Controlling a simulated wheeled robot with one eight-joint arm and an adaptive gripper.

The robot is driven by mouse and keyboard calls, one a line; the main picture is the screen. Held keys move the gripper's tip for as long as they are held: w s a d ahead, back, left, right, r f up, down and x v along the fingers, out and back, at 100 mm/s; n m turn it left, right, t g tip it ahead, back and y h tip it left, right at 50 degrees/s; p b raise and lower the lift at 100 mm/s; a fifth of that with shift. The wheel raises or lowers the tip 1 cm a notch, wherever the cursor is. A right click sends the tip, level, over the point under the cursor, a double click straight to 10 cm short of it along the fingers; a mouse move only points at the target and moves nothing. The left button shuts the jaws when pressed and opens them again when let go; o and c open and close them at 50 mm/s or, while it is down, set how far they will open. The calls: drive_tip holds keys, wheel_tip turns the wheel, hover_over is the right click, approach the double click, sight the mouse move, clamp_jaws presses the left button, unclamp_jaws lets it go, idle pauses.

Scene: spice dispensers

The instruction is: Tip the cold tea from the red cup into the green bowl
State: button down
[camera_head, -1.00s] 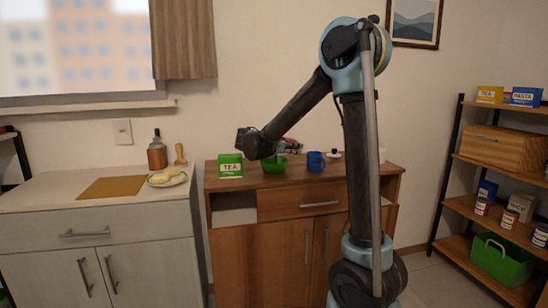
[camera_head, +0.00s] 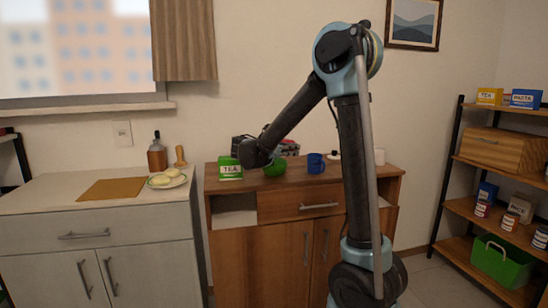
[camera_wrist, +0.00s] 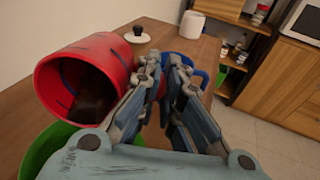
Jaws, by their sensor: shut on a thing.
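The red cup (camera_wrist: 85,75) is tilted well over on the left of the wrist view, its open mouth turned toward the camera. Dark tea (camera_wrist: 95,98) shows inside, near the lower rim. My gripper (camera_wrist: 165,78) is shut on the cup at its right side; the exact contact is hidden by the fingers. The green bowl (camera_wrist: 48,143) shows below the cup, partly covered by it and by my gripper. In the head view the green bowl (camera_head: 276,169) stands on the wooden cabinet, partly behind my arm.
A green tea box (camera_head: 230,171) stands left of the bowl and a blue mug (camera_head: 315,164) to its right. In the wrist view, a white cylinder (camera_wrist: 192,23) and a small dark-knobbed white thing (camera_wrist: 138,36) stand farther along the cabinet top (camera_head: 383,171).

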drive_tip(key=shift+s+a+r+t+h+b, duration=0.1)
drive_tip(key=shift+a+r+t+h+b, duration=0.1)
drive_tip(key=shift+t+h+b, duration=0.25)
drive_tip(key=shift+s+a+r+t+h+b, duration=0.1)
drive_tip(key=shift+r+t+h+b, duration=0.05)
drive_tip(key=shift+t+h+b, duration=0.3)
idle(1.1)
drive_tip(key=shift+d, duration=0.1)
drive_tip(key=shift+w+d+f+g+y, duration=0.1)
drive_tip(key=shift+d+f+g+y, duration=0.05)
drive_tip(key=shift+g+y, duration=0.25)
drive_tip(key=shift+w+d+f+g+y, duration=0.1)
drive_tip(key=shift+d+g+y, duration=0.05)
drive_tip(key=shift+g+y, duration=0.25)
drive_tip(key=shift+w+d+f+g+y, duration=0.3)
drive_tip(key=shift+d+y, duration=0.05)
drive_tip(key=shift+y, duration=0.05)
drive_tip(key=shift+w+d+f+g+y, duration=0.1)
drive_tip(key=shift+w+d+g+y, duration=0.2)
drive_tip(key=shift+d, duration=0.1)
drive_tip(key=shift+w+d+r+n+g+y+p, duration=0.15)
drive_tip(key=shift+w+d+r+g+y+p, duration=0.6)
drive_tip(key=shift+g+y, duration=0.95)
drive_tip(key=shift+w+d+r+n+g+y+p, duration=0.1)
drive_tip(key=shift+w+d+g+y+p, duration=0.4)
drive_tip(key=shift+d+g+y+p, duration=1.15)
drive_tip(key=shift+w+d+r+n+g+y+p, duration=0.15)
drive_tip(key=shift+w+r+g+y+p, duration=0.5)
drive_tip(key=shift+y, duration=1.8)
